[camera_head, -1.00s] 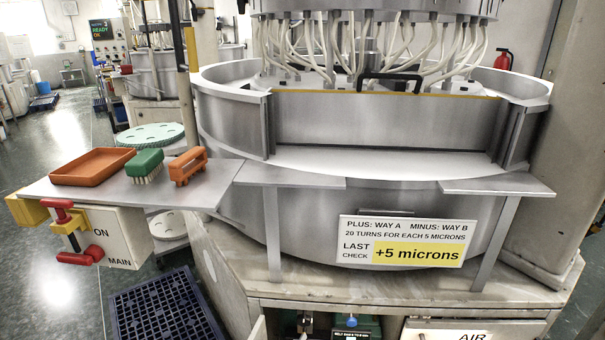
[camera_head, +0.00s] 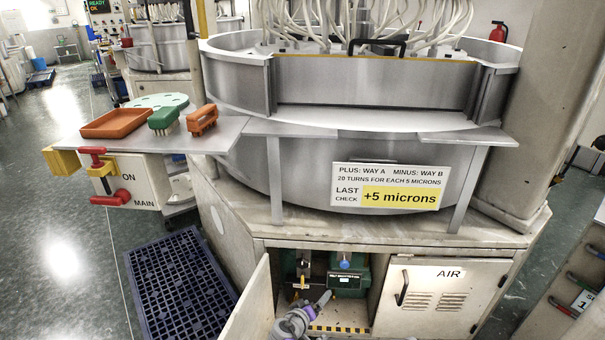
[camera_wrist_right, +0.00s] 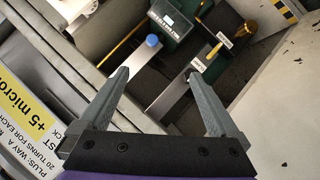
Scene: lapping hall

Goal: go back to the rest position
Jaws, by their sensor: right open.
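My right gripper (camera_wrist_right: 158,74) shows in the wrist view with its two grey fingers spread apart and nothing between them. Beyond the fingers are a blue-capped part (camera_wrist_right: 152,41), a green unit (camera_wrist_right: 178,17) and a grey bar. In the head view my right gripper (camera_head: 322,298) is small and partly hidden, low in front of the open cabinet below the machine. The green unit (camera_head: 348,282) with its blue knob (camera_head: 349,257) stands inside that cabinet. My left gripper is in neither view.
An open cabinet door (camera_head: 250,308) stands left of the opening, and the shut AIR door (camera_head: 440,298) is right of it. A side shelf (camera_head: 222,136) holds an orange tray (camera_head: 117,123) and two brushes. A blue pallet (camera_head: 180,280) lies on the floor at left.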

